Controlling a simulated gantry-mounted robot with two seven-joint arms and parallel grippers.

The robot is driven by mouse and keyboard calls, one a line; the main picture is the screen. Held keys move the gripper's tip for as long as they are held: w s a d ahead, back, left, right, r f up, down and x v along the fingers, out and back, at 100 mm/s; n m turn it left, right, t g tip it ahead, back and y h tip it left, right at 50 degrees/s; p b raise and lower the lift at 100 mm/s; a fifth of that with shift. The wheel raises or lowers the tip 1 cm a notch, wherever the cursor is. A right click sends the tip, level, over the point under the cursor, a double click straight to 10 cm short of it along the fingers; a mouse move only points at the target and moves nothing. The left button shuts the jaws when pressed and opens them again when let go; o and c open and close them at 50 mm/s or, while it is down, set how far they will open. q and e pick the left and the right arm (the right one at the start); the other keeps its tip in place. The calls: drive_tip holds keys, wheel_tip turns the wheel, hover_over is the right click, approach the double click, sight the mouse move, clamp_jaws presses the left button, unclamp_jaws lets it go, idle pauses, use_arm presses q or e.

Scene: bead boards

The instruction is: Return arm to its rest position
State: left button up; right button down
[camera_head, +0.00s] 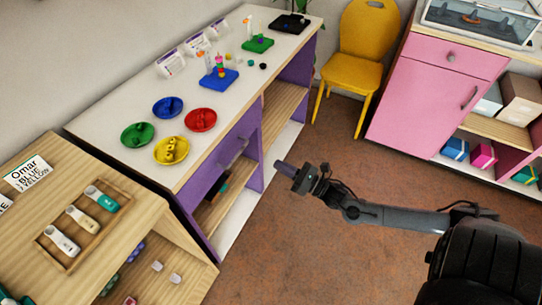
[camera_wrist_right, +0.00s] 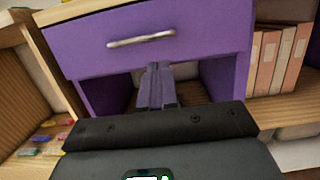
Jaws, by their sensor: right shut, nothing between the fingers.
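My right gripper (camera_head: 283,167) is shut and empty. In the head view it is held out over the open brown floor, at the end of my right arm (camera_head: 395,217), clear of the white-topped table. In the right wrist view its closed fingers (camera_wrist_right: 157,80) point at the front of a purple unit, below a drawer (camera_wrist_right: 160,40) with a metal handle (camera_wrist_right: 141,39). I cannot tell the exact gap, but no contact shows. My left gripper is out of view.
The white-topped table (camera_head: 120,107) carries coloured bowls of beads, a blue bead board (camera_head: 222,79) and a green one (camera_head: 257,44). A wooden tray (camera_head: 106,222) stands at lower left. A yellow chair (camera_head: 352,68) and a pink cabinet (camera_head: 425,95) stand behind. The floor (camera_head: 300,245) is clear.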

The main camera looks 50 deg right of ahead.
drive_tip(key=s+a+r+m+g+h+p, duration=0.25)
drive_tip(key=a+r+m+p, duration=0.3)
drive_tip(key=a+m, duration=0.4)
drive_tip(key=s+a+r+m+g+h+p, duration=0.25)
drive_tip(key=a+r+m+g+p, duration=0.35)
drive_tip(key=m, duration=0.6)
drive_tip(key=s+a+f+m+g+y+p, duration=0.1)
drive_tip(key=s+a+m+g, duration=0.25)
drive_tip(key=s+m, duration=0.3)
drive_tip(key=s+a+f+m+g+p, duration=0.1)
drive_tip(key=s+a+f+m+g, duration=0.1)
drive_tip(key=s+m+g, duration=0.35)
wheel_tip(320, 180, up, 38)
drive_tip(key=m+t+p, duration=0.1)
drive_tip(key=m+p, duration=0.2)
drive_tip(key=p, duration=3.5)
wheel_tip(320, 180, down, 43)
drive_tip(key=b, duration=4.3)
drive_tip(key=shift+d, duration=0.15)
